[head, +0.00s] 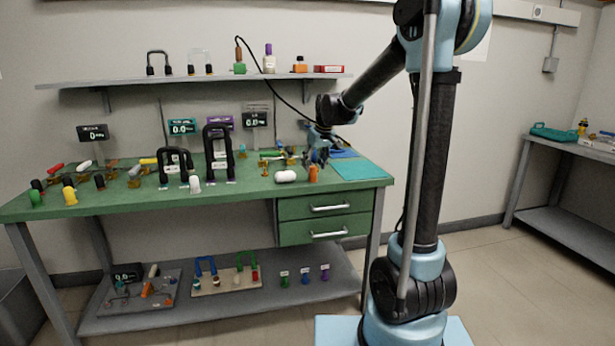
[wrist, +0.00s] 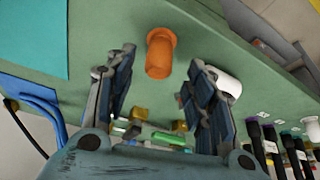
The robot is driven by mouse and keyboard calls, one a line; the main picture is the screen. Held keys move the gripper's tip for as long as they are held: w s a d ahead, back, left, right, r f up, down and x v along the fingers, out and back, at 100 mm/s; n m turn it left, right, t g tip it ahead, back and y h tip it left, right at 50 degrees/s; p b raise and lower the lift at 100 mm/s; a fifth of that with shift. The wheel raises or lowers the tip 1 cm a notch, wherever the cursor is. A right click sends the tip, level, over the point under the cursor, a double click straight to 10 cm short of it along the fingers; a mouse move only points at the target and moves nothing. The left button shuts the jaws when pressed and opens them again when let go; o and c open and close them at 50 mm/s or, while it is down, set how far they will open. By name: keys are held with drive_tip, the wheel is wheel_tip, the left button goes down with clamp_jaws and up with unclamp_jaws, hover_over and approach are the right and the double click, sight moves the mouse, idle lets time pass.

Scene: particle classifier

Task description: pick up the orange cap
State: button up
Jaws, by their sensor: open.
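The orange cap (head: 313,174) stands on the green workbench (head: 240,185) near its front right part, just right of a white cap (head: 286,176). In the wrist view the orange cap (wrist: 160,54) lies ahead of my gripper, between the lines of its two fingers and a little beyond the tips. My gripper (wrist: 156,78) is open, with nothing between its fingers. In the head view my gripper (head: 318,157) hangs over the bench just above and behind the orange cap. The white cap (wrist: 224,80) is close beside the right finger in the wrist view.
A teal mat (head: 358,169) lies right of the orange cap. Several small valves and fittings (head: 272,160) stand behind it. Black U-shaped tubes (head: 217,152) and more caps stand to the left. A shelf (head: 200,80) runs along the wall above.

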sight(313, 167)
drive_tip(key=shift+x, duration=1.65)
drive_tip(key=c, duration=1)
wheel_tip(313, 167, up, 10)
drive_tip(key=shift+r, duration=0.1)
